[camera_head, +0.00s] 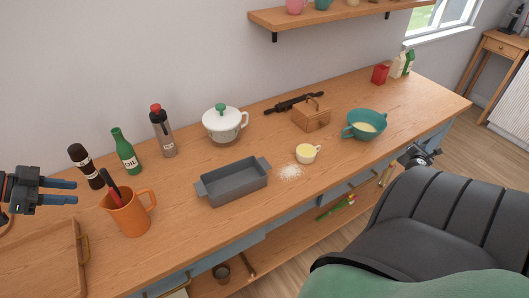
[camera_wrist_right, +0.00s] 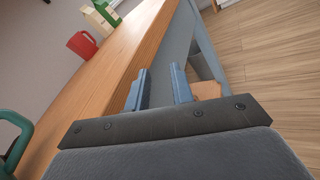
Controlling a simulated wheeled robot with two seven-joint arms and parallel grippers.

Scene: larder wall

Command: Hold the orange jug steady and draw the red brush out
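The orange jug (camera_head: 130,217) stands upright on the wooden counter at the front left, its handle to the right. The red brush (camera_head: 110,186) stands in it, its shaft sticking out of the mouth and leaning left; its lower end is hidden inside. My left gripper (camera_head: 77,192) is at the left edge, its two blue fingers apart with nothing between them. It points right, short of the brush and jug. My right gripper (camera_head: 436,154) is far right by the counter's front edge. In the right wrist view its fingers (camera_wrist_right: 158,88) are apart and empty.
A wooden tray (camera_head: 81,243) lies left of the jug. A dark bottle (camera_head: 85,167) and green bottle (camera_head: 125,153) stand behind it. A grey baking dish (camera_head: 233,186) is to its right. A teal bowl (camera_head: 365,138) and red cup (camera_head: 380,74) are further right.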

